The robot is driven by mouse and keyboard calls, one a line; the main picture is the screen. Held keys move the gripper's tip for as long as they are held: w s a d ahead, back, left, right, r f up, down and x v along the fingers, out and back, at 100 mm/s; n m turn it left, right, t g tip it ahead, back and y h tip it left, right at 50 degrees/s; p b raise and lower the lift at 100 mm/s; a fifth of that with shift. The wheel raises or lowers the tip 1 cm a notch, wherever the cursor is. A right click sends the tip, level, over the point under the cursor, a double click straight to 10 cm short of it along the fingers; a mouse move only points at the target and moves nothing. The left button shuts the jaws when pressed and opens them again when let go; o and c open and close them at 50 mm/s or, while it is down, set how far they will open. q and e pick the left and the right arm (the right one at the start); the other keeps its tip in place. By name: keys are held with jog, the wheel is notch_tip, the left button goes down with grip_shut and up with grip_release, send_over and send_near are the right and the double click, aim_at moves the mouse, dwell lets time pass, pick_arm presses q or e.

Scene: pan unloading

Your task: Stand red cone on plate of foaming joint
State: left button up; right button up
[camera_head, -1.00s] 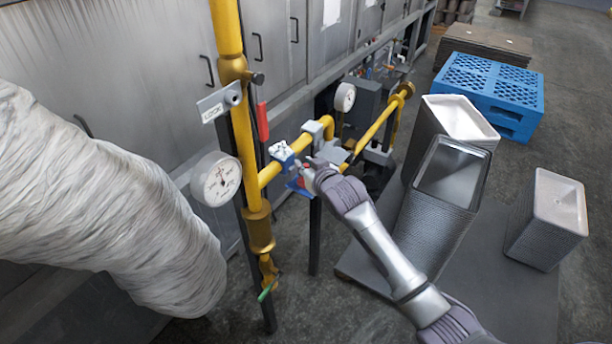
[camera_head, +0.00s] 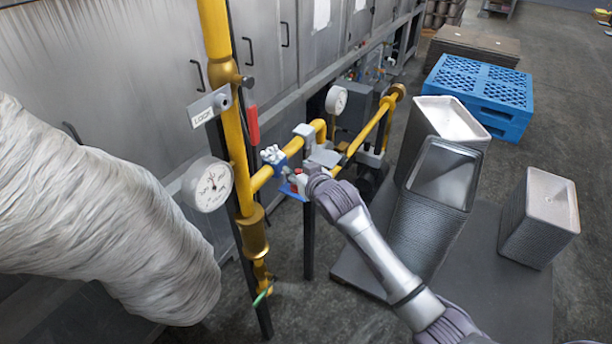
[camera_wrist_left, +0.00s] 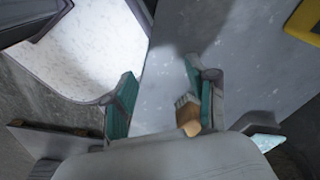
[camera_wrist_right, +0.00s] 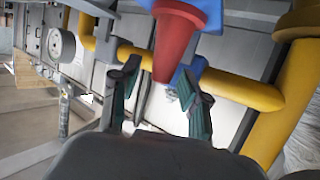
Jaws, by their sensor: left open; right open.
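A red cone (camera_wrist_right: 176,42) fills the upper middle of the right wrist view, its wide end against a blue part (camera_wrist_right: 203,10) and its narrow end towards my right gripper (camera_wrist_right: 162,98). The fingers are open on either side of the narrow end; contact is unclear. In the head view, my right gripper (camera_head: 302,178) is by the yellow pipework, with a blue plate (camera_head: 288,190) and a bit of red beside it. A blue fitting (camera_head: 272,157) sits on the pipe. I cannot tell which part is the foaming joint. My left gripper (camera_wrist_left: 160,88) is open; a tan piece (camera_wrist_left: 188,115) shows by its right finger.
Yellow pipes (camera_head: 235,130) carry gauges (camera_head: 208,184) in front of grey cabinets. A large wrapped duct (camera_head: 95,215) fills the left. Stacked pans (camera_head: 432,215) stand at right on a dark platform (camera_head: 500,285), with a blue crate (camera_head: 480,90) behind.

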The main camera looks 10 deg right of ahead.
jog(key=p+v, duration=0.9)
jog(key=v, duration=0.3)
jog(key=shift+w, duration=0.1)
jog(key=s+d+f+g+h, duration=0.15)
jog(key=s+f, duration=0.35)
jog(key=f, duration=0.5)
jog(key=s+d+f+g, duration=0.25)
jog(key=s+f, duration=0.25)
jog(key=f, duration=0.5)
jog(key=s+d+f+g, duration=0.15)
jog(key=s+f, duration=0.25)
jog(key=f, duration=0.6)
jog(key=s+f+g, duration=0.2)
jog(key=s+f, duration=0.4)
jog(key=s, duration=0.6)
jog(key=s+d+f+g, duration=0.1)
jog(key=s+f+g, duration=0.2)
jog(key=s, duration=0.9)
jog(key=s+f+g+h, duration=0.1)
jog(key=s+f+g, duration=0.1)
jog(key=s+f, duration=0.6)
jog(key=s, duration=0.4)
jog(key=shift+d+f, duration=0.4)
